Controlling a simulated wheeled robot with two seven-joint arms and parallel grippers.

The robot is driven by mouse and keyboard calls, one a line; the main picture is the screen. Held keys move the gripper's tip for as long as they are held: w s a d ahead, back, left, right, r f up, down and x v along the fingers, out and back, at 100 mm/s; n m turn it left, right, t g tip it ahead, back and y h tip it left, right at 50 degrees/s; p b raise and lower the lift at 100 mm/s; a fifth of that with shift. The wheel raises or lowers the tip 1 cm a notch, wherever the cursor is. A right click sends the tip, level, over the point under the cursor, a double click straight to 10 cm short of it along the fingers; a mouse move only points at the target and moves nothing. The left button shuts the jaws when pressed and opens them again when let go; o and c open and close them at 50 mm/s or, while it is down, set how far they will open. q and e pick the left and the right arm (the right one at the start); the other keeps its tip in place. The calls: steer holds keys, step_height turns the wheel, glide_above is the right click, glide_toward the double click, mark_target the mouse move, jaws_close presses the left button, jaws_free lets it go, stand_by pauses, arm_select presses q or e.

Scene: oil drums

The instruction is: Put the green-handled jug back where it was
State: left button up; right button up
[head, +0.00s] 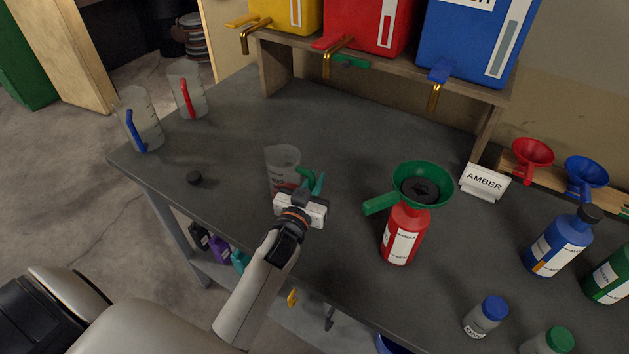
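The clear jug with the green handle (283,163) is near the middle of the bench, its handle on the right side. Something reddish shows low in it, partly hidden by my gripper. My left gripper (311,187) is at the handle, with its white body in front of the jug's lower part. Whether its fingers are closed on the handle is hidden. I cannot tell whether the jug rests on the bench or is slightly raised. My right gripper is not in view.
Blue-handled (143,122) and red-handled (188,92) jugs stand at the bench's left end. A black cap (194,178) lies nearby. A red bottle (403,238) bears a green funnel (421,183), right of the gripper. An AMBER sign (484,182) and drum shelf (384,61) stand behind.

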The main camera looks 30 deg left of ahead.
arm_select(q)
steer(key=o, duration=0.4)
steer(key=shift+o, duration=0.2)
steer(key=shift+s+r, duration=0.1)
steer(key=shift+s, duration=0.05)
steer(key=s, duration=0.3)
steer(key=s+d+b, duration=0.1)
steer(key=s, duration=0.3)
steer(key=s+b, duration=0.1)
steer(key=s, duration=0.2)
steer(key=shift+s+d, duration=0.15)
steer(key=shift+s, duration=0.65)
